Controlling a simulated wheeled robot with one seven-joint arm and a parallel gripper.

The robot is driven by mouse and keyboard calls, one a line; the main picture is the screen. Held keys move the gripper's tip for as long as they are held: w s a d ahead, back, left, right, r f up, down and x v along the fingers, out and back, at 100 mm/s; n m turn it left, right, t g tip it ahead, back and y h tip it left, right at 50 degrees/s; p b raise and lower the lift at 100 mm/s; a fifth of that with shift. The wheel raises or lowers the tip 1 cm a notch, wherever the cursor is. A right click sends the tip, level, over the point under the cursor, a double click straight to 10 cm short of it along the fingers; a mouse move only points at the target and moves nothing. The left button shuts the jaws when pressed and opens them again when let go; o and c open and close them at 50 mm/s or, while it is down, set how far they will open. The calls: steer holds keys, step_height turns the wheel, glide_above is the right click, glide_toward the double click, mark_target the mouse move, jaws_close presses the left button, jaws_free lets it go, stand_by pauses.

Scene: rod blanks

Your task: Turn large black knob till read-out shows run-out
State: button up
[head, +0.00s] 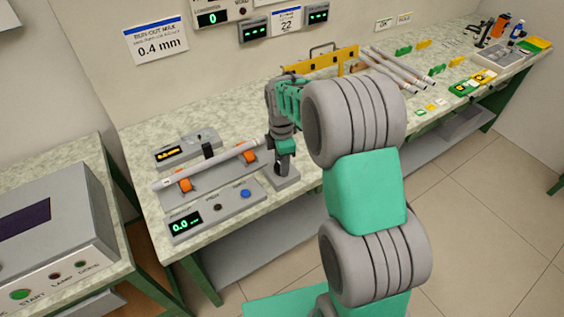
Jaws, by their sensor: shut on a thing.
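My gripper (284,154) points down at the right end of the rod rig, above a grey block (284,182). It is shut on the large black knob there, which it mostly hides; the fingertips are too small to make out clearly. The read-out (186,222) on the grey front panel glows green and shows 0.0 mm. A pale rod (215,163) lies across orange rollers (185,181) on the rig, its right end near my gripper.
A second grey box (187,149) with an amber display stands behind the rod. The panel has a blue button (245,193). A wall sign (157,45) reads 0.4 mm. A yellow rack (320,63) and several rods (395,68) lie right. A grey machine (45,230) stands left.

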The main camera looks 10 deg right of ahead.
steer(key=c, duration=0.7)
steer(key=shift+m, duration=0.3)
steer(key=m+b, duration=0.1)
steer(key=m, duration=1.1)
steer(key=shift+m, duration=0.3)
steer(key=m, duration=0.7)
steer(key=shift+b, duration=0.35)
steer(key=m, duration=0.6)
steer(key=shift+m, duration=0.3)
steer(key=shift+r, duration=0.1)
steer(key=shift+w, duration=0.1)
